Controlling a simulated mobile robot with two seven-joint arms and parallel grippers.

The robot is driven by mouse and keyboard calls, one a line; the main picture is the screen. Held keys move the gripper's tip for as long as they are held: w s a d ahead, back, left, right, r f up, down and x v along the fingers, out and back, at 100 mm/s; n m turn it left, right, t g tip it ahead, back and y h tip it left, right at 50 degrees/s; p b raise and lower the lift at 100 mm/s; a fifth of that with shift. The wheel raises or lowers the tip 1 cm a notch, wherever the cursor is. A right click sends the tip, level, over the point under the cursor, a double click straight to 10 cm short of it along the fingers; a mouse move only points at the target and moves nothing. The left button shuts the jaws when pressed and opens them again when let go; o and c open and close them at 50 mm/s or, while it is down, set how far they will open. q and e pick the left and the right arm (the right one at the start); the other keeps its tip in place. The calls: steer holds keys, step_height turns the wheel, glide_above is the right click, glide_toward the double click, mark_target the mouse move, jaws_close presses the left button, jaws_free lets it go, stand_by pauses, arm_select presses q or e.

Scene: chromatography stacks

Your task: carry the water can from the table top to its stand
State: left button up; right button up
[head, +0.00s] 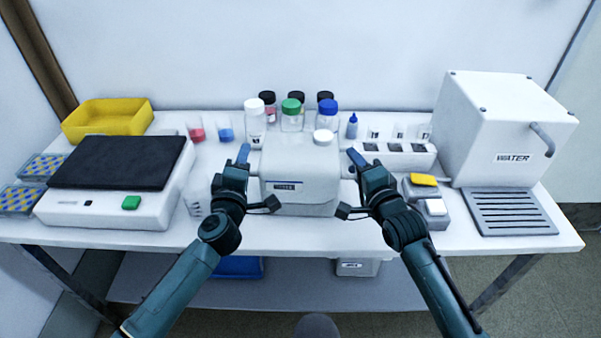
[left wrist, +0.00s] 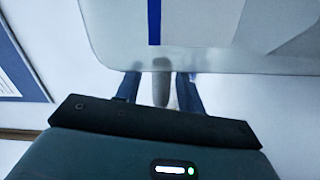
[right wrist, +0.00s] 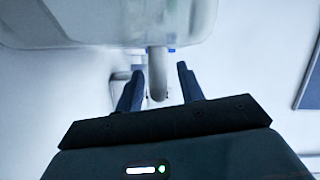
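The water can is a white, boxy can (head: 318,183) with a small dark label and a white round cap. It appears to stand on the table top at the middle, between my grippers. My left gripper (head: 243,154) is at its left side, with the fingers apart on either side of a grey handle (left wrist: 161,88). My right gripper (head: 357,158) is at its right side, its fingers likewise apart around a grey handle (right wrist: 157,76). Gaps show between fingers and handles in both wrist views.
A white box marked WATER (head: 487,132) with a tap stands at right, behind a slatted grey tray (head: 510,213). Capped bottles (head: 291,117) stand close behind the can. A vial rack (head: 400,160) is at right. A black-topped device (head: 118,165) and yellow bin (head: 108,118) fill the left.

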arm_select(q)
steer(key=shift+w, duration=0.6)
arm_select(e)
steer(key=shift+w+a, duration=0.25)
steer(key=shift+w, duration=0.25)
arm_select(q)
steer(key=shift+c, duration=0.5)
arm_select(e)
steer(key=shift+c, duration=0.4)
arm_select(q)
jaws_close()
arm_select(e)
jaws_close()
arm_select(q)
steer(key=shift+r, duration=0.25)
arm_select(e)
steer(key=shift+w+r, duration=0.1)
steer(key=shift+r, duration=0.2)
